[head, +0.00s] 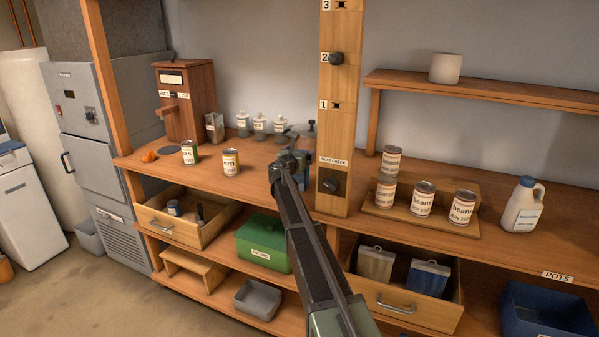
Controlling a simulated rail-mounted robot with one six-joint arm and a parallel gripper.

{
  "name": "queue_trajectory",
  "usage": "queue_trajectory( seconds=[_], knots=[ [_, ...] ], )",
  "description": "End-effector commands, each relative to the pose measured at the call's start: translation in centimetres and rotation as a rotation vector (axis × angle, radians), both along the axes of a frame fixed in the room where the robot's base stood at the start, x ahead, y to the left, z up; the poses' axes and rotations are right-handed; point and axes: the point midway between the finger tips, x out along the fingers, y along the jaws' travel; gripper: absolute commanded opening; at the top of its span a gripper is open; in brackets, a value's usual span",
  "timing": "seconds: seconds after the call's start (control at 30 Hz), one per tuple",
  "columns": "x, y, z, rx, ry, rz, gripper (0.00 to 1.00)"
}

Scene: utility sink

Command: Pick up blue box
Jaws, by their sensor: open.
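A dark blue open box (545,312) sits at the lower right, below the counter edge marked POTS; the bottom of the picture cuts it off. A small blue-grey block (304,170) shows on the counter right beside my gripper; I cannot tell clearly what it is. My gripper (291,158) is open, at the end of my arm over the middle of the counter. It is far to the left of the dark blue box and above it. The fingers are small and partly hidden by the arm.
A wooden post (337,120) stands right of my gripper. Several cans (422,198) and a white jug (523,206) stand on the right counter. An open drawer (410,300) holds a grey and a blue item. A green box (263,243) sits on the lower shelf.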

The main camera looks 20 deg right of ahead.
Motion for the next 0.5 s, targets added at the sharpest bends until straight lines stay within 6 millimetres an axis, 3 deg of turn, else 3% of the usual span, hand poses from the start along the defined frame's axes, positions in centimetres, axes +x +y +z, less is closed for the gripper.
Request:
queue_trajectory(
  seconds=[0.13,0.5],
  knots=[
    [-0.09,0.07,0.00,0.000,0.000,0.000,0.96],
    [-0.10,0.09,0.00,0.000,0.000,0.000,0.39]
  ],
)
